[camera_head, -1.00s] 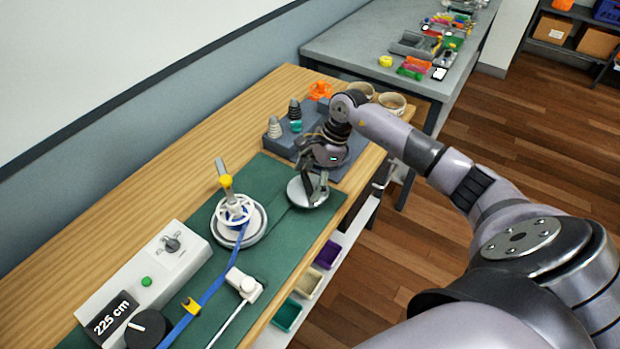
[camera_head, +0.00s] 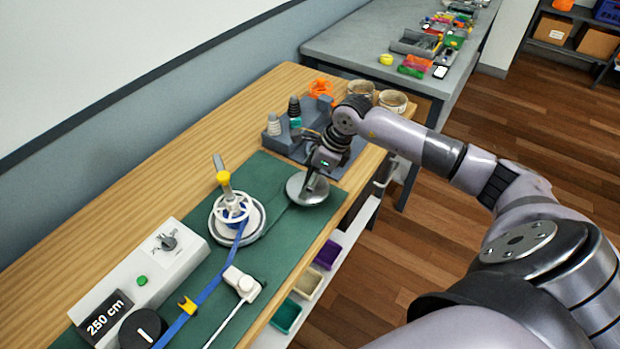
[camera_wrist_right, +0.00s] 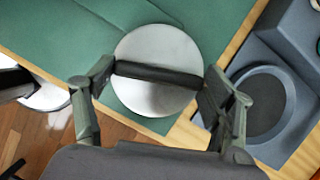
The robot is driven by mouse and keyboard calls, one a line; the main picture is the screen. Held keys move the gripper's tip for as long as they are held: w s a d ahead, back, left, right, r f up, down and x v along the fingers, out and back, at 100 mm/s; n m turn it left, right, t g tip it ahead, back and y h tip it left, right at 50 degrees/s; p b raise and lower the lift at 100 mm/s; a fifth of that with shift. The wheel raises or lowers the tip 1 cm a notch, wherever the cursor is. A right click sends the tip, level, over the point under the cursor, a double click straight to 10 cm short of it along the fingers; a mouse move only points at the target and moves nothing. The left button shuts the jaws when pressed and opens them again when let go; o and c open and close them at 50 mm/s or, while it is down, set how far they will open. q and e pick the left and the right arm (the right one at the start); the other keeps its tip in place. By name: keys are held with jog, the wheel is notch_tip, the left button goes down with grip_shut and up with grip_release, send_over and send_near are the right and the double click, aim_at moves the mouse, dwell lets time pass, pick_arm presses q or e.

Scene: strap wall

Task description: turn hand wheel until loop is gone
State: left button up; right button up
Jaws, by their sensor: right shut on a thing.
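The hand wheel (camera_head: 305,192) is a round silver disc at the far right end of the green mat; in the right wrist view its face (camera_wrist_right: 152,102) carries a raised dark bar (camera_wrist_right: 160,75). My right gripper (camera_head: 313,184) is over the disc, with its fingers (camera_wrist_right: 160,78) closed on the two ends of that bar. A blue strap (camera_head: 214,288) runs from a white spoked reel (camera_head: 232,208) toward the lower left through a yellow clip (camera_head: 187,305). The strap looks straight there; I see no clear loop. My left gripper is out of view.
A white box (camera_head: 143,280) at the left has a display reading 250 cm (camera_head: 104,318), a green button and knobs. A grey holder (camera_head: 290,145) with cones is behind the wheel.

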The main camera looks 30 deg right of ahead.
jog(key=shift+m+h, duration=0.3)
jog(key=shift+m, duration=0.6)
jog(key=shift+t+b, duration=0.3)
jog(key=o, duration=1.1)
jog(key=shift+o, duration=0.2)
jog(key=v, duration=1.2)
